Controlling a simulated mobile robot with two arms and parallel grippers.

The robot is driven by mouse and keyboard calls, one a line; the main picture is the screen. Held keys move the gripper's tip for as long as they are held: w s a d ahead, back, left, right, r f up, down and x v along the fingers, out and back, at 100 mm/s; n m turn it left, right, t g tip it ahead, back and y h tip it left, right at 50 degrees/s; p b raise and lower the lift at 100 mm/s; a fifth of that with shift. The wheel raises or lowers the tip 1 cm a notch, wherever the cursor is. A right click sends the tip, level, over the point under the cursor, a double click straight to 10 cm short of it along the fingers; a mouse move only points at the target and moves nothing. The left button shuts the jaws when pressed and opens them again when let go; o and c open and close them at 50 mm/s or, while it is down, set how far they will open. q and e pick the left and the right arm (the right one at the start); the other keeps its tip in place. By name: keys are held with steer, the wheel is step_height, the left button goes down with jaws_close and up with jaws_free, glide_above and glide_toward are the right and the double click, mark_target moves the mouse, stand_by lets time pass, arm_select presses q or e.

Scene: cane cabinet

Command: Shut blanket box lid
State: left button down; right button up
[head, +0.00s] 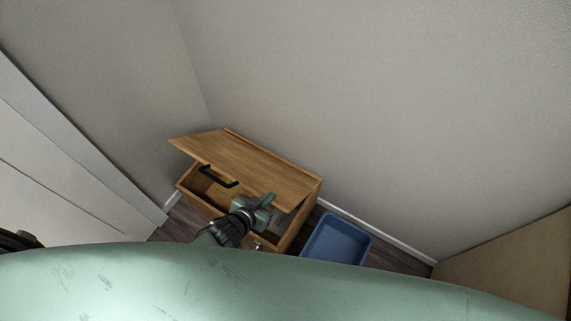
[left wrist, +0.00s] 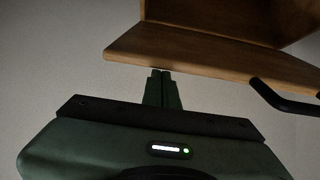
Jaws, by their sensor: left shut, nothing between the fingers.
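The wooden blanket box (head: 288,236) stands on the floor against the wall in the head view. Its lid (head: 250,160) is partly open, tilted with its front edge raised above the box, and a dark gap shows beneath it. A black bar handle (head: 218,178) is on the lid near its front edge. My left gripper (head: 267,198) is shut and empty, at the front edge of the lid, right of the handle. In the left wrist view its closed fingers (left wrist: 162,90) are close to the lid's edge (left wrist: 200,58); contact is unclear. The handle (left wrist: 284,100) is at the right there.
A blue tub (head: 337,239) stands on the floor right of the box. White panelling (head: 70,160) is at the left and a tan wooden surface (head: 515,250) at the lower right. Walls rise behind the box.

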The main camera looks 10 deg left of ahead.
arm_select(q)
steer(key=s+f, duration=0.1)
steer(key=f, duration=0.1)
steer(key=s+a+f+b, duration=0.1)
steer(key=s, duration=0.1)
steer(key=shift+a+f, duration=0.1)
steer(key=shift+f, duration=0.3)
steer(key=p+v, duration=0.1)
steer(key=v, duration=0.7)
steer(key=shift+f, duration=0.1)
